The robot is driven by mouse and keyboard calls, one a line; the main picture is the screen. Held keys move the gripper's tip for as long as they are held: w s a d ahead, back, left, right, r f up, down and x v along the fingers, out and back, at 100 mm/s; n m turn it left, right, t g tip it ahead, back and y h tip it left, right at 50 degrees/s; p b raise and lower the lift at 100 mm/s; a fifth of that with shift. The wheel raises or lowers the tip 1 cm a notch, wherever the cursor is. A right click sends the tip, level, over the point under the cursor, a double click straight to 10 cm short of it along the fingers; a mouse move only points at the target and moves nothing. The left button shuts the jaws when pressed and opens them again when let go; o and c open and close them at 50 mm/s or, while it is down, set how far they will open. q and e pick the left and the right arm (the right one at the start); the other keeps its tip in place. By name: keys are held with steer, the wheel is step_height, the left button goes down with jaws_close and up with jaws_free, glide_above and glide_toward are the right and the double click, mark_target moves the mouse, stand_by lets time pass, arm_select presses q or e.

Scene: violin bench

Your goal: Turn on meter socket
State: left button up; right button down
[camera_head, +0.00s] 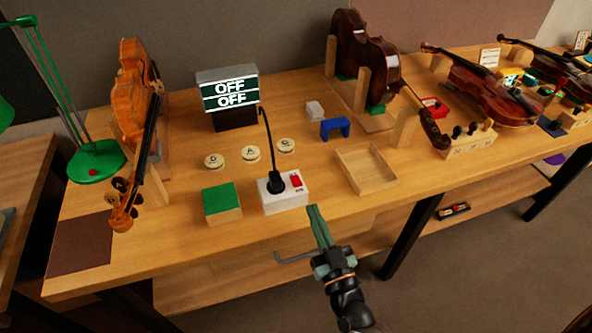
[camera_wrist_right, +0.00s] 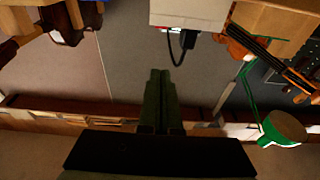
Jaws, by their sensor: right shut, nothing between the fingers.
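The meter socket is a white box (camera_head: 291,204) near the front edge of the bench, with a red switch (camera_head: 296,181) on its right side and a black plug (camera_head: 275,184) in it. Its cord runs back to the meter (camera_head: 229,92), whose two lit lines both read OFF. My right gripper (camera_head: 314,211) is shut and empty, its tips just in front and right of the socket; I see no contact. The right wrist view shows the closed fingers (camera_wrist_right: 160,85) below the white socket box (camera_wrist_right: 190,13). My left gripper is not in view.
A green-topped block (camera_head: 221,197) stands left of the socket and a shallow wooden tray (camera_head: 366,169) to its right. Several round labelled discs lie behind. A violin (camera_head: 135,100) stands at left, with more instruments at right. A bent grey rod (camera_head: 296,257) shows below the bench edge.

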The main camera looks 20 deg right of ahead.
steer(key=shift+d+r, duration=0.1)
steer(key=shift+r, duration=0.15)
steer(key=r+b, duration=0.2)
glide_above(301, 193)
steer(key=shift+w, duration=0.15)
step_height(301, 193, down, 2)
steer(key=shift+f+b, duration=0.15)
steer(key=shift+b, duration=1.1)
steer(key=shift+f+b, duration=0.85)
